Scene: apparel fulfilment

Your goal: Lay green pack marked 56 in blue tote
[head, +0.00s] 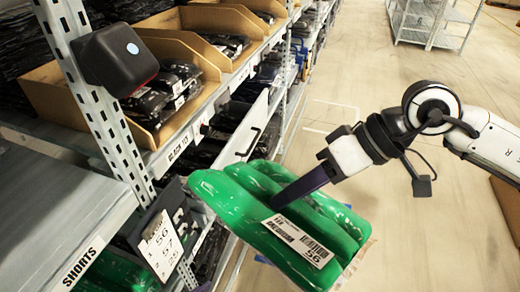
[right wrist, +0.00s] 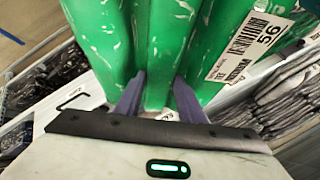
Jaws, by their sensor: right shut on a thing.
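The green pack (head: 275,222) is a glossy, shrink-wrapped bundle of rolled green pieces with a white label reading 56. My right gripper (head: 298,190) is shut on it and holds it in the air in front of the shelf. In the right wrist view the purple fingers (right wrist: 160,98) sit on either side of one green roll, and the label (right wrist: 248,45) shows at upper right. My left gripper is not in view. I see no blue tote in either view.
A shelf rack with steel posts (head: 108,110) fills the left, holding cardboard bins (head: 178,45) of dark packs. A "SHORTS" sign (head: 82,268) and a number card (head: 160,245) hang low. A cardboard edge (head: 508,205) is at far right. Open floor (head: 350,60) lies beyond.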

